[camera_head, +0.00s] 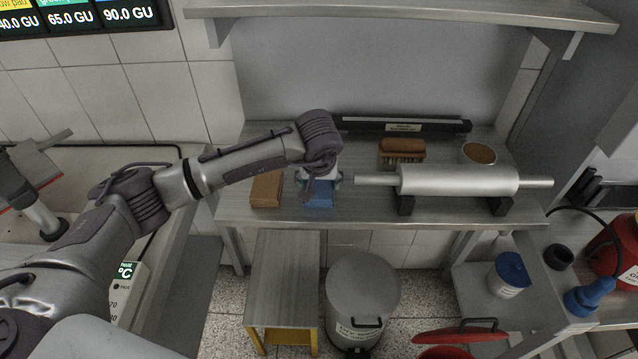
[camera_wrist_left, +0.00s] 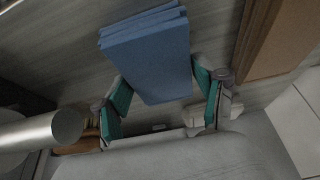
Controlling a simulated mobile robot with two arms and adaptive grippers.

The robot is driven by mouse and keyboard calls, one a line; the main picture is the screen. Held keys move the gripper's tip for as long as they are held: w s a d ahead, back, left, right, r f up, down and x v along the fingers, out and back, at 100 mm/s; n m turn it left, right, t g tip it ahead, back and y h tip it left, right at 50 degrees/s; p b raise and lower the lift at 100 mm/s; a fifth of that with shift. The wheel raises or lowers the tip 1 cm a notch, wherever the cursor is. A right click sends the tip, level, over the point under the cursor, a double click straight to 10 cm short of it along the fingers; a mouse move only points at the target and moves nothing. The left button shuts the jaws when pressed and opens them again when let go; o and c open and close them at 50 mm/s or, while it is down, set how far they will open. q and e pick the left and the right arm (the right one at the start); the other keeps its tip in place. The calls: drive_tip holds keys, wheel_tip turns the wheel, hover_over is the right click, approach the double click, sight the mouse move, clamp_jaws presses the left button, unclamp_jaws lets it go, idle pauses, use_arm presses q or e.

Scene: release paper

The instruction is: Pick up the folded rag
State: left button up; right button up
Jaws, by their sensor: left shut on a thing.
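The folded rag (camera_head: 319,196) is blue and lies at the front of the metal table, left of the roller. In the left wrist view the rag (camera_wrist_left: 150,55) shows as stacked blue layers. My left gripper (camera_head: 320,181) reaches down onto it from above. Its teal-padded fingers stand on either side of the rag's near part and are shut on it. The gripper hides part of the rag in the head view. I cannot tell whether the rag is clear of the tabletop. My right gripper is not in view.
A brown block (camera_head: 266,189) lies close to the left of the rag. A metal roller (camera_head: 458,181) on dark supports is at the right. A brush (camera_head: 402,147) and a round container (camera_head: 478,154) stand behind it. A shelf (camera_head: 400,12) hangs above.

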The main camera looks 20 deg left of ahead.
sight(319, 183)
use_arm(q)
drive_tip(key=shift+r, duration=0.15)
drive_tip(key=shift+r+p, duration=0.3)
drive_tip(key=shift+p, duration=0.45)
wheel_tip(319, 183, up, 10)
drive_tip(key=b, duration=0.3)
drive_tip(key=shift+f+b, duration=0.2)
drive_tip(key=shift+b, duration=0.15)
